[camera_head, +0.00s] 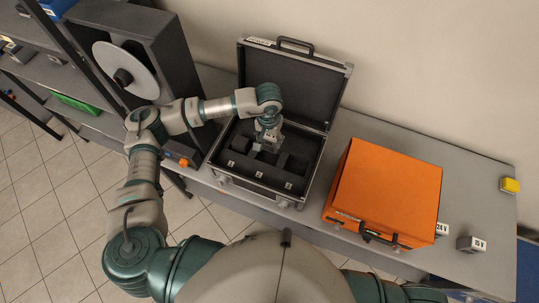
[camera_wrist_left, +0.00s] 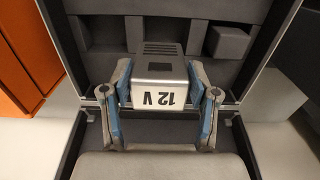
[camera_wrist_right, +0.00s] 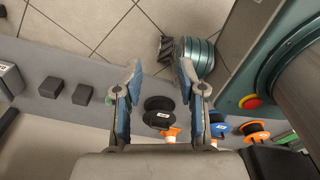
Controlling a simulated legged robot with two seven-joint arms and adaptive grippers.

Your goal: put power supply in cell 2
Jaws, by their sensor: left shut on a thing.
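The power supply (camera_wrist_left: 160,75), a grey box with a vented top and a "12 V" label, is held between the fingers of my left gripper (camera_wrist_left: 162,100). In the head view my left gripper (camera_head: 268,136) reaches down into the open black case (camera_head: 214,172), over its middle part. Small white tags (camera_head: 259,176) mark the cells along the case's front; their numbers are too small to read. I cannot tell whether the supply touches the foam. My right gripper (camera_wrist_right: 160,95) shows only in the right wrist view, open and empty.
The case's lid (camera_head: 290,87) stands open at the back. A grey block (camera_wrist_left: 229,43) sits in the foam beside the supply. An orange case (camera_head: 385,190) stands to the right, with 24 V (camera_head: 442,229) and 15 V (camera_head: 471,244) boxes past it. A reel machine (camera_head: 125,70) stands left.

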